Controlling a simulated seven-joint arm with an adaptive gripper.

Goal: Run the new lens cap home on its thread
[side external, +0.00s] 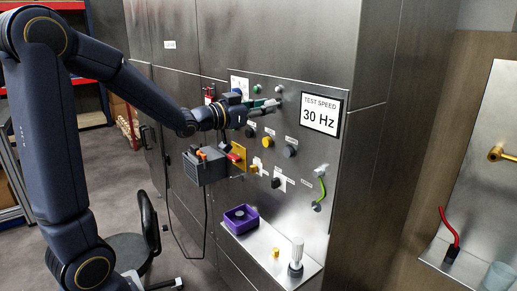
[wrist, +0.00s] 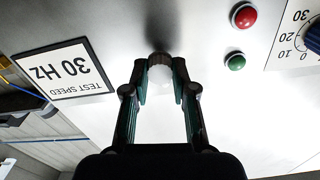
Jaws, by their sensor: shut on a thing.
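In the wrist view a pale, whitish round lens cap (wrist: 160,76) sits between my two fingertips, in front of a dark ribbed collar (wrist: 158,58) on the steel panel. The cap looks in line with the collar; I cannot tell how far its thread is engaged. My gripper (wrist: 161,82) is shut on the cap, one finger on each side. In the side external view my gripper (side external: 277,104) reaches the panel just left of the test speed sign (side external: 321,111). The cap is hard to make out there.
A red button (wrist: 244,16) and a green one (wrist: 235,62) are close beside my fingers, with a dial (wrist: 305,38) beyond. Below, a shelf (side external: 262,236) carries a purple tray (side external: 240,226), a small yellow part (side external: 275,252) and a pale cylinder (side external: 297,250). A grey box (side external: 203,168) is under my wrist.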

